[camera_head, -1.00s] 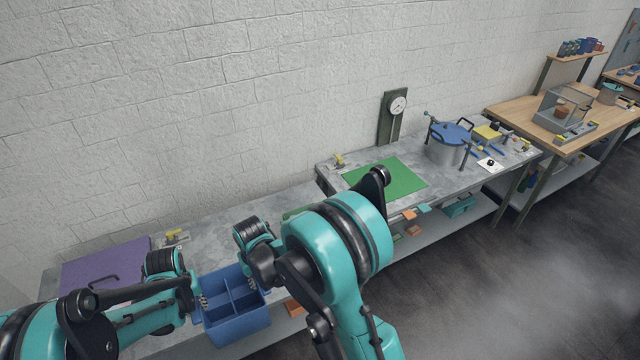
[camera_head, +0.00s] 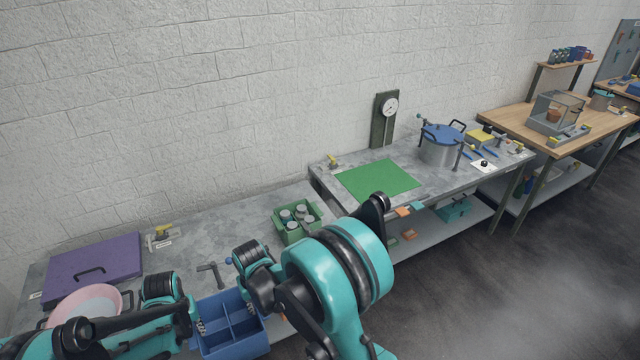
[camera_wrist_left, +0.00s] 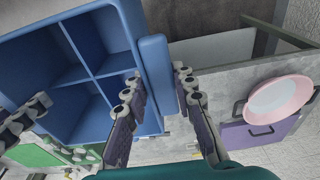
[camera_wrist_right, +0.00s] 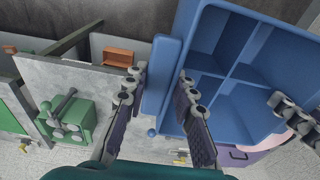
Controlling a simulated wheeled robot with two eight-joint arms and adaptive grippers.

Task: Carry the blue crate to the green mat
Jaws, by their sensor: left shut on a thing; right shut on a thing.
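The blue crate (camera_head: 222,341) is an open box with several compartments, which look empty, and sits low in the head view. My left gripper (camera_head: 199,322) is shut on its left wall, and that grip shows in the left wrist view (camera_wrist_left: 157,88). My right gripper is shut on the opposite wall in the right wrist view (camera_wrist_right: 161,85); in the head view its fingers are mostly hidden behind my arm. The crate looks held at the front side of the near bench. The flat green mat (camera_head: 378,180) lies bare on the grey bench farther right.
The near bench (camera_head: 195,240) holds a purple lid or board (camera_head: 95,265), a pink bowl (camera_head: 88,302), a dark tool (camera_head: 210,270) and a green bin of cans (camera_head: 292,222). A pot (camera_head: 440,148) stands right of the mat. Open floor (camera_head: 490,290) lies at right.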

